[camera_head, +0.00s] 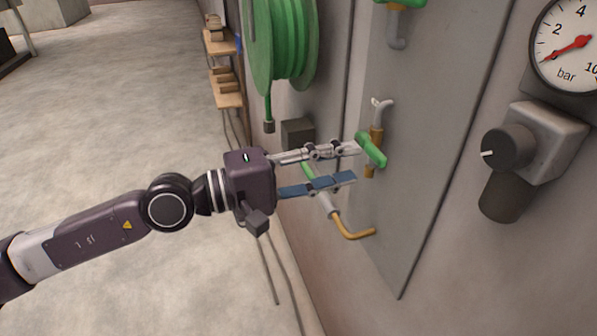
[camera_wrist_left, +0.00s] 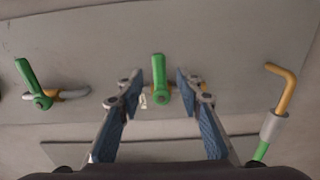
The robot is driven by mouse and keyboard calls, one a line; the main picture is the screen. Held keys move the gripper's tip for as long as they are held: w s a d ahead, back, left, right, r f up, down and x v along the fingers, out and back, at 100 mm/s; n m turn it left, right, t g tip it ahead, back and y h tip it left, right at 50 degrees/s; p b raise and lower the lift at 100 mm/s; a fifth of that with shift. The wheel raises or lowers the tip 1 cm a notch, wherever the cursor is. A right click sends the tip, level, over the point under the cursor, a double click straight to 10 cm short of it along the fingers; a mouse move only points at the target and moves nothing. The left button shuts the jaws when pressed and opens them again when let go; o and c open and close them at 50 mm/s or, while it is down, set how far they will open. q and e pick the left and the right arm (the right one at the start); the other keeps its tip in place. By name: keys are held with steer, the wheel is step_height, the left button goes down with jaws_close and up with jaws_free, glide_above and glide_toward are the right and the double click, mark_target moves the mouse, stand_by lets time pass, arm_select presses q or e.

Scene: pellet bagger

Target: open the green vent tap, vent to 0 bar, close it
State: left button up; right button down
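A green tap handle (camera_head: 371,149) sits on a brass and grey fitting on the grey wall panel. My left gripper (camera_head: 355,164) is open in front of it. In the left wrist view the green handle (camera_wrist_left: 160,85) stands between the two fingertips, with a gap on both sides. A pressure gauge (camera_head: 570,42) at the upper right has a red needle pointing to the lower left, below the 2 mark; the exact reading cannot be told. My right gripper is not in view.
Another green-handled valve (camera_head: 400,3) is above, also at left in the wrist view (camera_wrist_left: 30,80). A bent brass pipe (camera_head: 355,234) with a grey collar is below. A black knob (camera_head: 508,147) is right. A green hose reel (camera_head: 283,45) hangs left of the panel (camera_head: 430,110).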

arm_select(q)
steer(key=v, duration=0.7)
steer(key=shift+a, duration=0.25)
steer(key=shift+s, duration=0.1)
